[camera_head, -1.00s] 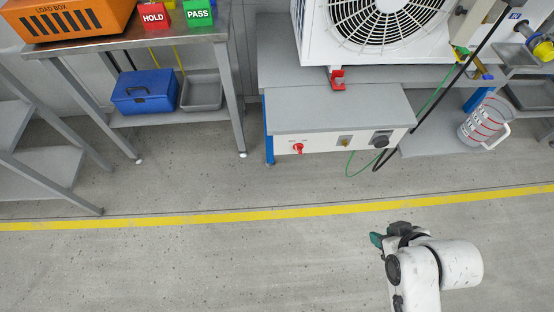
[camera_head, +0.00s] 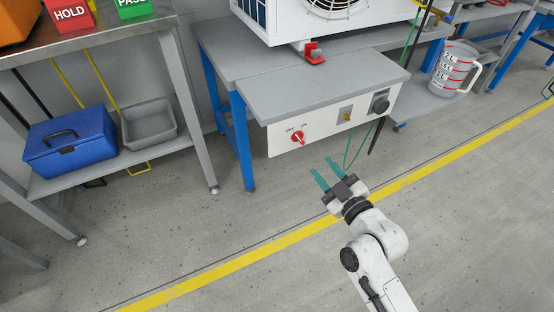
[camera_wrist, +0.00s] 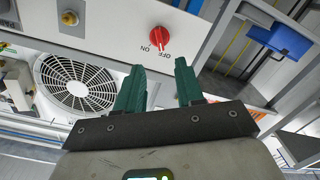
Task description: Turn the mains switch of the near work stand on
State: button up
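The mains switch is a red rotary knob (camera_head: 298,137) on the white front panel (camera_head: 335,118) of the near work stand (camera_head: 320,82). OFF and ON labels are above it in the head view. In the wrist view the red knob (camera_wrist: 160,37) shows upside down, with its pale pointer mark toward the OFF side, as far as I can tell. My gripper (camera_head: 327,173), with green fingers, is open and empty. It is below and in front of the panel, apart from the knob. In the wrist view the fingers (camera_wrist: 158,85) are spread below the knob.
A bench with a blue toolbox (camera_head: 70,143) stands left. The floor in front is clear.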

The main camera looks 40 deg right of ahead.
aim_at(301, 141)
jog(key=b+x, duration=0.2)
jog(key=x, duration=0.9)
jog(key=shift+w+a+r, duration=0.1)
jog(key=shift+r, duration=0.05)
jog(key=shift+c, duration=0.5)
grip_shut()
